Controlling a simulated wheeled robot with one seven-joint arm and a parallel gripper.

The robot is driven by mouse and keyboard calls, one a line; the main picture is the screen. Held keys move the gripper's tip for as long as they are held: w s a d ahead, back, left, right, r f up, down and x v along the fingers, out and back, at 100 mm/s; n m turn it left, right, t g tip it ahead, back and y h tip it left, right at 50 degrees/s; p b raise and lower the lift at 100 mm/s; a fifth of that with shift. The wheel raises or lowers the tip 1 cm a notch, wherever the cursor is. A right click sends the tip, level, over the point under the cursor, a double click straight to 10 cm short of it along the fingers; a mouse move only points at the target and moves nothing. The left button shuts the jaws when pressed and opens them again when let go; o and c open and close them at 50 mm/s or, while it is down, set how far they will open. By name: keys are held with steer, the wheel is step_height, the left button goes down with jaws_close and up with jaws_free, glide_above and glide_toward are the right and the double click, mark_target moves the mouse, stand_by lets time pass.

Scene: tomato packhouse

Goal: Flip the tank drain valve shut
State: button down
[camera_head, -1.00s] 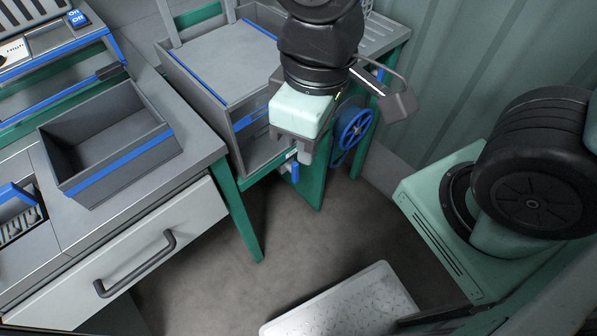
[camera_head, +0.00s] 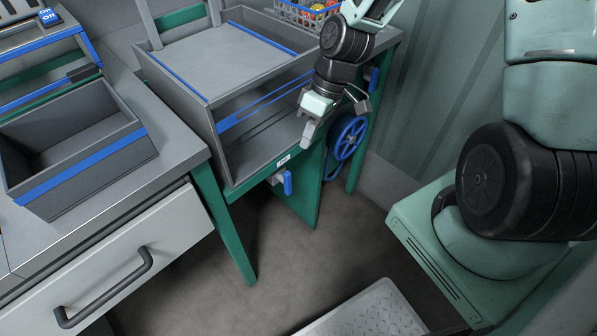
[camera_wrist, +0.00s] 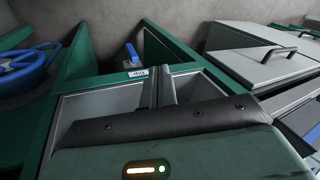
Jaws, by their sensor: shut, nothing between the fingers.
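The drain valve has a blue lever handle (camera_head: 287,182) that hangs downward beside a small grey body (camera_head: 274,179). It sits under the front edge of the grey tank (camera_head: 232,160), below a small white label (camera_head: 283,160). My gripper (camera_head: 307,134) is shut and empty, above and to the right of the valve and apart from it. In the wrist view, the blue handle (camera_wrist: 131,52) shows beyond the label (camera_wrist: 137,73) and my shut fingers (camera_wrist: 164,88). The wrist view shows only part of the valve.
A blue handwheel (camera_head: 346,138) is right of the valve on the green frame. A grey bin (camera_head: 80,165) stands on the left counter above a drawer with a dark handle (camera_head: 105,290). A wire basket of tomatoes (camera_head: 305,14) is at the back. The floor below the valve is clear.

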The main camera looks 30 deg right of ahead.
steer(key=w+d+f+m+t+y+b, duration=0.2)
steer(key=w+d+f+t+b, duration=0.1)
steer(key=d+f, duration=0.6)
steer(key=shift+w+d+f+t, duration=0.35)
steer(key=shift+w+d, duration=0.3)
steer(key=shift+w, duration=0.25)
steer(key=shift+f, duration=0.1)
steer(key=b, duration=0.1)
glide_toward(288, 183)
steer(key=w+a+f, duration=0.1)
steer(key=w+f, duration=0.2)
steer(key=f, duration=0.1)
steer(key=shift+w+f, duration=0.3)
steer(key=shift+w, duration=0.1)
